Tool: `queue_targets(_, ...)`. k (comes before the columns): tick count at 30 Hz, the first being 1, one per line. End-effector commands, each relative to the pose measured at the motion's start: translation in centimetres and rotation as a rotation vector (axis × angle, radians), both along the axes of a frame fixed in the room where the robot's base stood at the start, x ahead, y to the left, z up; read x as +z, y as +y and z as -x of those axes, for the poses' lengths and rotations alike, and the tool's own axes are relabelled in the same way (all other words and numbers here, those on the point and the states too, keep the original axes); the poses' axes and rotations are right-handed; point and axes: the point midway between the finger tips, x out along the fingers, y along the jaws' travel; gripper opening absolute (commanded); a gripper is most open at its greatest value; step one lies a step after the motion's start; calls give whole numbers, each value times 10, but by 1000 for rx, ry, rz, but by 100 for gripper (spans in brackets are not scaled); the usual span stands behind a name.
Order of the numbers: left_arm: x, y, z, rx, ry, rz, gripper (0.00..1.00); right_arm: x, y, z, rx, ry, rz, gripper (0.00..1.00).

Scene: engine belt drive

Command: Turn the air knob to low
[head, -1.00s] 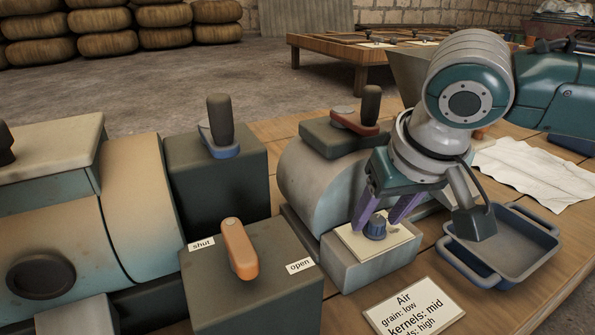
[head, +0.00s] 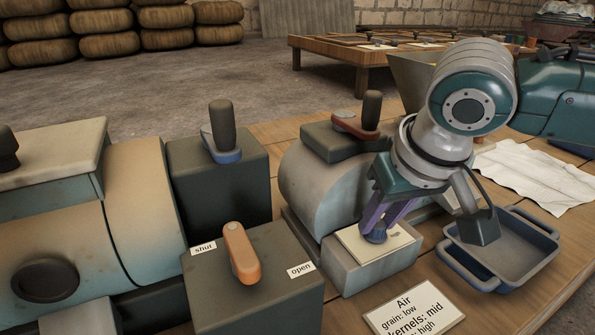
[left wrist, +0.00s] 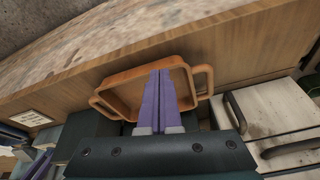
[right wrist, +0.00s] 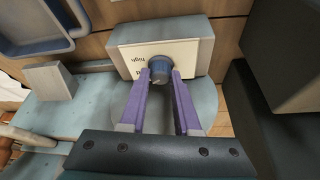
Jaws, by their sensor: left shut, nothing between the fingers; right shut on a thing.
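The air knob (head: 377,234) is a small blue dial on a cream plate (head: 352,243) on top of a grey box. It also shows in the right wrist view (right wrist: 160,64), with "high" printed on the plate beside it; the other print is mostly hidden. My right gripper (head: 376,228) points down and is shut on the knob, one purple finger on each side. My left gripper (left wrist: 160,74) shows only in the left wrist view, shut and empty, in front of an orange tray (left wrist: 120,80).
An Air card (head: 414,307) reads grain low, kernels mid, and a last line high. A blue tray (head: 500,255) stands right of the knob box. An orange lever (head: 240,252) between shut and open labels stands left. A white cloth (head: 540,175) lies behind the tray.

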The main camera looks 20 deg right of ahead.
Motion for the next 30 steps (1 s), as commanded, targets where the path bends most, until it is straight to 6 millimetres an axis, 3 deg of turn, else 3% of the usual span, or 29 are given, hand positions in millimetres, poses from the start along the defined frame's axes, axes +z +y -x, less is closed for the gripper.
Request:
queue_targets(15, 44, 1, 0, -1, 1, -3, 0, 3, -3, 0, 384, 4, -2, 0)
queue_targets(30, 35, -2, 0, 5, 0, 7, 0, -2, -5, -2, 817, -1, -2, 0)
